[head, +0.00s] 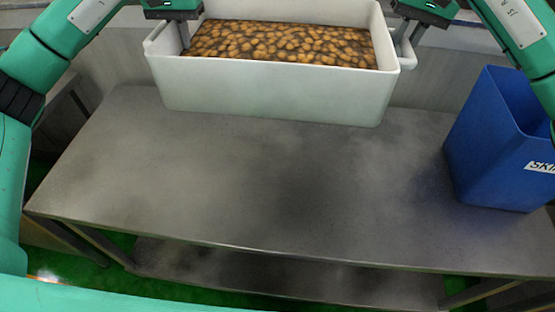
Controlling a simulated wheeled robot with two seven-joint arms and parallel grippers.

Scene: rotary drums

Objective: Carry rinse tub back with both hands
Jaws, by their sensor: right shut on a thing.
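The white rinse tub (265,92) is at the top middle of the head view, over the back part of the steel table (240,180). It is full of brown, round, potato-like pieces (280,42) in dark liquid. I cannot tell whether its base touches the table. My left gripper (182,34) is at the tub's left end by the left handle (157,34), with one finger showing inside the rim; its grip is unclear. My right gripper (408,38) is shut on the right handle (407,55). The tub looks about level.
A tall blue bin (490,145) with a partly cut-off white label stands at the table's right end. The table's middle and front are clear. A lower shelf (290,275) and green floor (125,242) show below.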

